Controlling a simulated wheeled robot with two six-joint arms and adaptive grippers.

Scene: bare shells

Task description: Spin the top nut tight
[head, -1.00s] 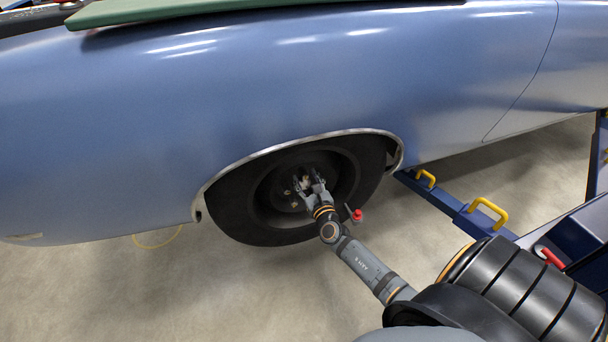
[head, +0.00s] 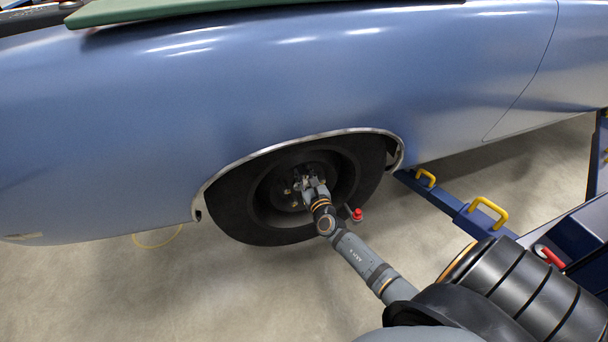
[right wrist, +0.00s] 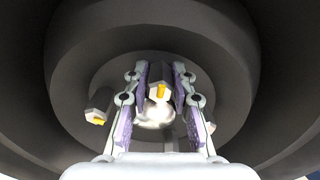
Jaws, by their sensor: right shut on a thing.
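The wheel (head: 232,208) sits in the car's wheel arch, its dark hub facing me. My right gripper (head: 311,184) reaches the upper part of the hub in the head view. In the right wrist view, its two purple-padded fingers (right wrist: 162,78) are shut on the top nut (right wrist: 158,76), a grey nut with a yellow mark. A rounded pale metal shape (right wrist: 155,112) shows below it, between the fingers. Another nut (right wrist: 99,106) with a yellow mark sits to the left, outside the fingers. The threads behind the top nut are hidden. My left gripper is not in view.
The blue car body (head: 300,85) hangs over the wheel, and the arch lip is close above my gripper. A blue lift arm (head: 450,204) with yellow handles lies to the right. A red knob (head: 357,214) stands beside my forearm.

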